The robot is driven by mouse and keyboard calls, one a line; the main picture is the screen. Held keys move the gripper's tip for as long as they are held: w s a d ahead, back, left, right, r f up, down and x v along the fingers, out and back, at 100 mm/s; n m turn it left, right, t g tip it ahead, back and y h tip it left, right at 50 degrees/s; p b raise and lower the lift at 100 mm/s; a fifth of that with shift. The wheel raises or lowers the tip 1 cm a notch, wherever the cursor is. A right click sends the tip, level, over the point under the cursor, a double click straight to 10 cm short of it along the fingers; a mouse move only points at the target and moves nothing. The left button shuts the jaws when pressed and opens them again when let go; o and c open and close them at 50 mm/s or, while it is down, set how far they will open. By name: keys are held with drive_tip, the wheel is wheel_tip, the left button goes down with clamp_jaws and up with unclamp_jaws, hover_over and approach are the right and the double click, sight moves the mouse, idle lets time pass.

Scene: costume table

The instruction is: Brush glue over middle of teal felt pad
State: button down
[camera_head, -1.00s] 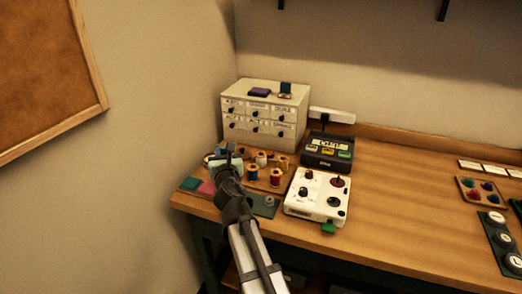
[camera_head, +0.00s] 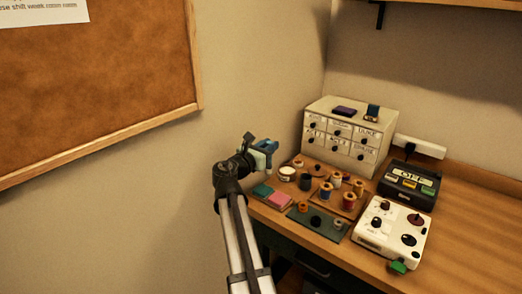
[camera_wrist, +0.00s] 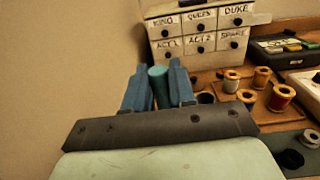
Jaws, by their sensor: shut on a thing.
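The teal felt pad (camera_head: 263,191) lies flat at the left end of the table, beside a pink pad (camera_head: 280,201). My gripper (camera_head: 268,150) is up above and left of the pads, apart from them. In the wrist view my gripper (camera_wrist: 160,88) has its two blue fingers closed on a teal cylinder (camera_wrist: 159,78), which looks like a handle. Its far end is hidden, so I cannot see bristles or glue on it. A pale round jar (camera_head: 286,174) and a dark cup (camera_head: 305,182) stand behind the pads.
Thread spools (camera_head: 349,200) stand on a wooden board right of the pads. A dark green mat (camera_head: 318,224) lies in front. A labelled drawer cabinet (camera_head: 345,140), a white control box (camera_head: 392,230) and a dark device (camera_head: 408,184) stand further right. The wall is close on the left.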

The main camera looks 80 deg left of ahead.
drive_tip(key=shift+w+d+m+t+h, duration=0.3)
drive_tip(key=shift+t, duration=0.1)
drive_tip(key=shift+f, duration=3.05)
drive_tip(key=shift+s+a+f, duration=0.15)
drive_tip(key=shift+a+f, duration=0.05)
drive_tip(key=shift+f, duration=0.65)
drive_tip(key=shift+s+a, duration=2.15)
drive_tip(key=w+d, duration=0.4)
drive_tip(key=shift+w+d, duration=0.3)
drive_tip(key=shift+d, duration=0.1)
drive_tip(key=shift+s+d, duration=0.25)
drive_tip(key=shift+s+a, duration=2.15)
drive_tip(key=shift+a, duration=0.1)
drive_tip(key=shift+w+d, duration=2.2)
drive_tip(key=shift+d, duration=0.15)
wheel_tip(320, 180, up, 8)
hover_over(269, 168)
drive_tip(key=shift+s+d, duration=0.1)
drive_tip(key=shift+d, duration=0.1)
